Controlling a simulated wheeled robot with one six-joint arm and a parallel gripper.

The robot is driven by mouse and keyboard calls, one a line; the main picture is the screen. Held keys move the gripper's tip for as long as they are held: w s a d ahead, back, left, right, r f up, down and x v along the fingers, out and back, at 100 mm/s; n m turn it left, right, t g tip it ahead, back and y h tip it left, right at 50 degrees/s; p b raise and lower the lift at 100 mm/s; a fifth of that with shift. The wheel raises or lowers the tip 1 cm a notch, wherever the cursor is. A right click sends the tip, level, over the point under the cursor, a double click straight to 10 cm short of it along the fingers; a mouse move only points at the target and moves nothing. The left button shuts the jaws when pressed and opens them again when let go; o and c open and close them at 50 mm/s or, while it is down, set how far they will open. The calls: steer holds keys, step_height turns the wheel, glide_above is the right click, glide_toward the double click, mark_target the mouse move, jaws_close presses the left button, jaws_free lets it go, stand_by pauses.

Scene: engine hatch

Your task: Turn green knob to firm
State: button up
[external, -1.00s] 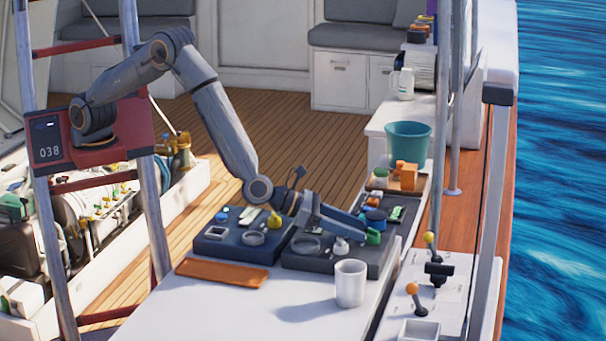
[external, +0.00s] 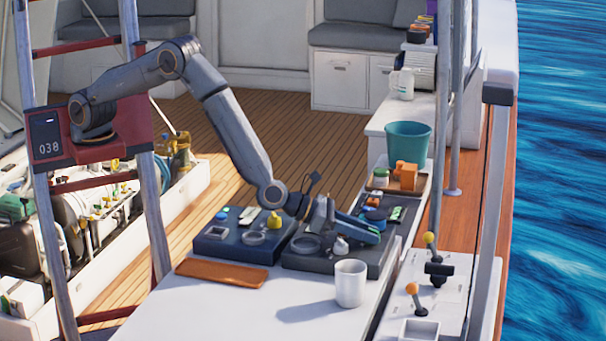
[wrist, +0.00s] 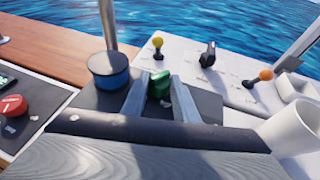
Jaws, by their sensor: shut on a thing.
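The green knob (wrist: 158,87) sits between the two fingers of my gripper (wrist: 160,80) in the wrist view, on a dark grey panel. My gripper (external: 370,234) is shut on it. In the external view the fingers reach over the right side of the grey panel (external: 325,263) and hide the knob. The knob's marking, and so the setting it points to, is too small to read.
A blue knob with a dark top (wrist: 108,70) stands close left of my fingers. A white mug (external: 350,284) stands in front of the panel. A white fitting (external: 341,246) is beside my fingers. Levers with yellow (external: 429,237) and orange (external: 411,288) balls stand to the right.

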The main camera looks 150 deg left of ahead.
steer(key=shift+a, duration=0.1)
steer(key=shift+s+m+t+h+b, duration=0.1)
steer(key=shift+m+t+h+b, duration=0.2)
steer(key=shift+m+t+b, duration=0.4)
steer(key=o, duration=1.1)
steer(key=shift+c, duration=0.2)
steer(key=shift+b+v, duration=1.1)
steer(key=shift+v, duration=2.85)
